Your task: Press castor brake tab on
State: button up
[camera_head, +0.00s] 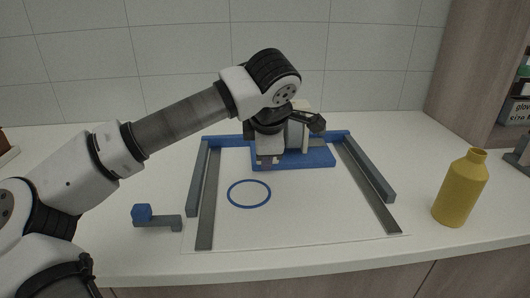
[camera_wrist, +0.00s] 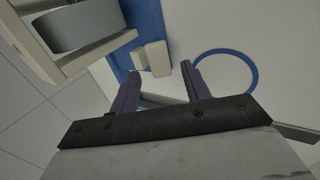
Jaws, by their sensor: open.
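A blue base (camera_head: 300,161) lies at the back of the white board, with a pale upright fixture (camera_head: 299,132) on it, partly hidden behind my arm. In the wrist view the fixture shows a grey rounded part (camera_wrist: 84,27) between cream plates. A small cream block (camera_wrist: 152,56), which looks like the brake tab, sticks out from the blue base (camera_wrist: 159,18). My gripper (camera_head: 268,163) points down at the front left of the fixture. In the wrist view its two fingers (camera_wrist: 161,68) are apart, with the block just beyond the gap. Contact cannot be told.
Grey rails (camera_head: 208,195) (camera_head: 365,183) flank the board, with a blue ring (camera_head: 249,194) marked on it. A yellow bottle (camera_head: 460,190) stands at the right. The board's front is clear.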

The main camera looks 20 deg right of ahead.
jog(key=v, duration=1.2)
jog(key=shift+f, duration=0.1)
